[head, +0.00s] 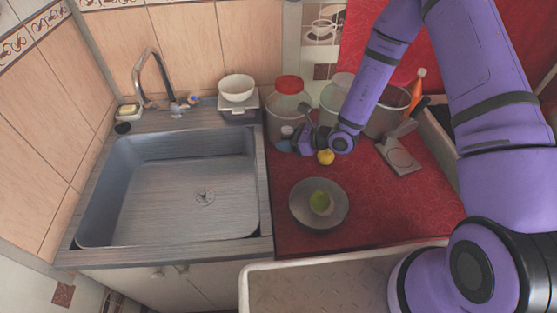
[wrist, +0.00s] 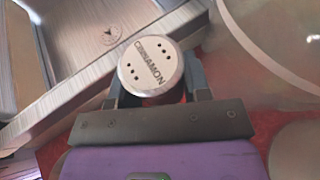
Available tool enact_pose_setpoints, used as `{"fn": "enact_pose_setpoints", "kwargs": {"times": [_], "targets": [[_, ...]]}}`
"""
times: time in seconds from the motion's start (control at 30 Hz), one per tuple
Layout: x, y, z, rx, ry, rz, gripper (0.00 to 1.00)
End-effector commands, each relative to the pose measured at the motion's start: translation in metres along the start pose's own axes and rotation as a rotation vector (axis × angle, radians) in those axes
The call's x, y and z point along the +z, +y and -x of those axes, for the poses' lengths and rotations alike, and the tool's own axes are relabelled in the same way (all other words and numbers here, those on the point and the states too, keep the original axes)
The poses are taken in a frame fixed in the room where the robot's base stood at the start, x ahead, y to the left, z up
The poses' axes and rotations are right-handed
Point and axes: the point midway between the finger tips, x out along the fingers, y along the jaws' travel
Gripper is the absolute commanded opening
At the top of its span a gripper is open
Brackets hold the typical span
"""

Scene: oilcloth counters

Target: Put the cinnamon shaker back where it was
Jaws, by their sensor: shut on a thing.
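The cinnamon shaker shows from above in the wrist view, a round pale lid (wrist: 150,67) with the word CINNAMON and small holes. In the head view its small lid (head: 287,131) shows by the front of a clear jar. My gripper (wrist: 158,82) has one finger on each side of the shaker and is shut on it. In the head view my gripper (head: 291,141) is low over the red counter, at the sink's right edge. The shaker's lower body is mostly hidden, so I cannot tell whether it touches the counter.
A red-lidded jar (head: 288,98) stands close behind the shaker. A yellow lemon (head: 326,157) lies just right of my gripper. A grey plate (head: 300,210) with a green fruit (head: 321,203) is nearer. The sink (head: 180,190) is left; a scale with a bowl (head: 238,88) stands behind it.

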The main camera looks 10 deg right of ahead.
Motion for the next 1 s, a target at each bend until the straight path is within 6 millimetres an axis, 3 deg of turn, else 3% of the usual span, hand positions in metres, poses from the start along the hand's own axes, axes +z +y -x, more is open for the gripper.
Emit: {"fn": "enact_pose_setpoints", "kwargs": {"times": [0.2,0.47,0.7,1.0], "targets": [[-0.029,0.001,-0.012,0.002,0.0,-0.002,0.2],[-0.042,0.001,-0.018,0.002,0.0,-0.002,0.2],[-0.07,0.001,-0.03,0.002,0.0,-0.002,0.2],[-0.073,0.001,-0.031,0.002,-0.001,0.0,0.2]]}}
